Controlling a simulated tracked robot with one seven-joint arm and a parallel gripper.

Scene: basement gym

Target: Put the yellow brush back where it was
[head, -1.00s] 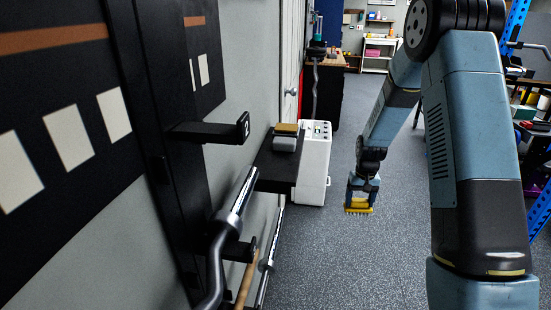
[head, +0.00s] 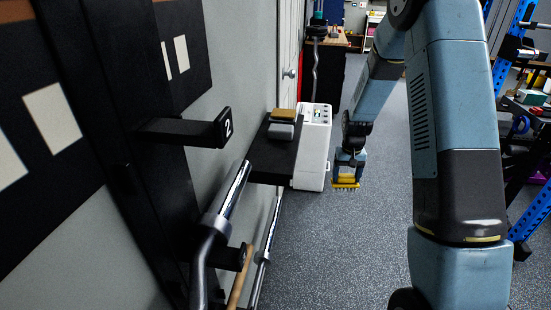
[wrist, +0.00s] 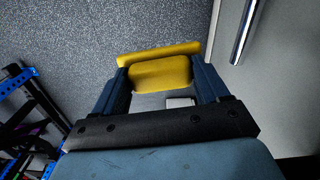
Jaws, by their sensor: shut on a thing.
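The yellow brush (head: 346,183) hangs from my gripper (head: 348,166) with its bristles facing down, to the right of the white cabinet and above the grey floor. In the wrist view the brush (wrist: 160,72) sits between the two blue fingers of my gripper (wrist: 162,85), which are shut on it. A black wall shelf (head: 273,154) lies to the left of the brush. On it are a brown-topped block (head: 283,115) and a grey block (head: 280,131) close together.
The white cabinet (head: 313,150) stands just beyond the shelf. Metal bars (head: 232,190) and a black peg marked 2 (head: 190,130) stick out on the left. A blue rack (head: 530,213) stands at the right. The floor (head: 340,250) in the middle is clear.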

